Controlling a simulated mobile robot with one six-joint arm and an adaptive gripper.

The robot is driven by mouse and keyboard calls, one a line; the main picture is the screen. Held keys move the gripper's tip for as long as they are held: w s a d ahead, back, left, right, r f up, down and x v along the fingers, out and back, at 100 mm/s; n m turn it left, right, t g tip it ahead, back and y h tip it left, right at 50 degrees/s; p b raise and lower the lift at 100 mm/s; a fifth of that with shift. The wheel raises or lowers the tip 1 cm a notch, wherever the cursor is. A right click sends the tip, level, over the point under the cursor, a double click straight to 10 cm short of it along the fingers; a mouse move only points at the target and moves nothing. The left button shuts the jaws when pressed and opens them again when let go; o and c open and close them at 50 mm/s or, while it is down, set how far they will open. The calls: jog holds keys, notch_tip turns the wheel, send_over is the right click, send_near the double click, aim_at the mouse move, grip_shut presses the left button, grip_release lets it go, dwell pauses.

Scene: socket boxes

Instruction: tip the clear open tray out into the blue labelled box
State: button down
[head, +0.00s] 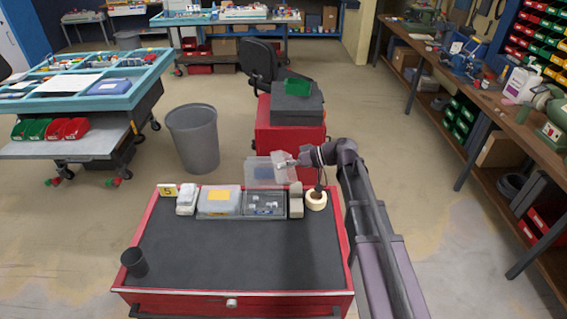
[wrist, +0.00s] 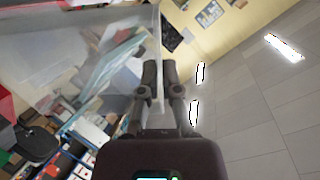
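My gripper (head: 290,162) is shut on the rim of the clear tray (head: 262,173), which hangs in the air just beyond the far edge of the red cart. In the wrist view my gripper's fingers (wrist: 160,88) are close together at the edge of the clear tray wall (wrist: 95,50). The tray looks tilted; I cannot make out whether anything is in it. The blue-grey box (head: 219,207) with a yellow label stands in the row at the cart's back, nearer and to the left of the tray. Its inside is not clear to see.
A grey compartment box (head: 264,212) with small pieces stands right of the labelled box.

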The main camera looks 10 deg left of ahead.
jog(key=shift+r+p, duration=0.2)
jog(key=shift+p, duration=0.3)
jog(key=shift+r+h+p, duration=0.15)
jog(key=shift+h+p, duration=0.35)
jog(key=shift+p, duration=0.25)
jog(key=h+p, duration=0.2)
jog(key=p, duration=0.1)
jog(key=r+h+p, duration=0.1)
jog(key=h+p, duration=0.1)
jog(key=p, duration=0.2)
jog(key=shift+t+h, duration=0.4)
jog(key=shift+h+p, duration=0.4)
jog(key=shift+p, duration=0.05)
jog(key=shift+f, duration=0.1)
jog(key=shift+h, duration=0.3)
